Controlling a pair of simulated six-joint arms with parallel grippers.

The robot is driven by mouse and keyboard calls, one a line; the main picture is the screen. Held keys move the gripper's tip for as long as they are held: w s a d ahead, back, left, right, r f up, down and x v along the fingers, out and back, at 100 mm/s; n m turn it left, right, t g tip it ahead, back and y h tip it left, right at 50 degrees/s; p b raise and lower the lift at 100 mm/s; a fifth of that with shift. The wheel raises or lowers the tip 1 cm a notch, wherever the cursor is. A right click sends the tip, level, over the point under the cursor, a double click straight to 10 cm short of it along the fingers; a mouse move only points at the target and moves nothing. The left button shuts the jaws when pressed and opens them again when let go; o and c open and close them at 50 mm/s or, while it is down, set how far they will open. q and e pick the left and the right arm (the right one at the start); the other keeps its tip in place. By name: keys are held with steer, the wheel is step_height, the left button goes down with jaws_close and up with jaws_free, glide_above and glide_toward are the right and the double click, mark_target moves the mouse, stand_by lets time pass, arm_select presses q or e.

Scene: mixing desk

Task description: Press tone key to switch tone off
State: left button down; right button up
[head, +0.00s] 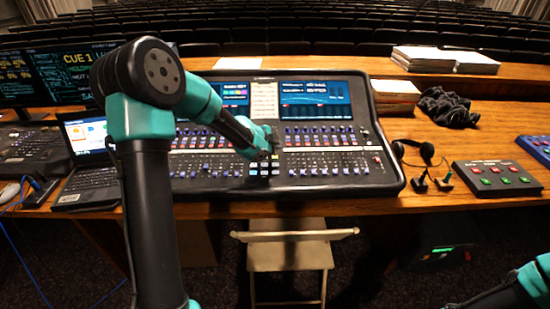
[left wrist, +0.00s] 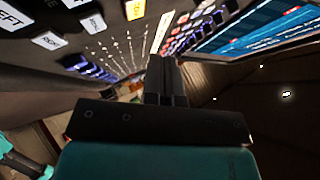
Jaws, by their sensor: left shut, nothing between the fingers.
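The mixing desk (head: 385,170) stands on the wooden table, with a block of small pale keys (head: 264,168) at its lower middle. I cannot read which one is the tone key. My left gripper (head: 273,148) is over the middle of the desk, just above that block, and it partly hides the controls behind it. In the left wrist view, its fingers (left wrist: 166,66) are shut and empty, pointing towards the desk's panel. White lettered keys (left wrist: 48,40) and an orange-lit key (left wrist: 135,9) show there, to the left of the fingers. My right gripper is not in view.
Desk screens (head: 316,97) stand behind the faders. A laptop (head: 90,150) is at the left. Headphones (head: 420,152), a button box (head: 497,178) and papers (head: 422,58) lie at the right. A folding chair (head: 290,255) stands in front.

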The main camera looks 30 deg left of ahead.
arm_select(q)
steer(key=shift+w+f, duration=0.1)
steer(key=shift+f, duration=1.1)
steer(key=shift+f, duration=0.1)
stand_by(1.1)
steer(key=shift+a+f, duration=0.1)
steer(key=shift+f, duration=0.2)
steer(key=shift+w+f, duration=0.1)
steer(key=shift+f, duration=0.25)
stand_by(0.7)
steer(key=shift+r, duration=0.8)
steer(key=shift+r, duration=0.1)
steer(key=shift+s+d+r, duration=0.1)
steer(key=shift+s+r, duration=0.05)
steer(key=shift+r, duration=1.05)
steer(key=shift+s+d+r, duration=0.1)
steer(key=shift+s+r, duration=0.05)
steer(key=shift+r, duration=1)
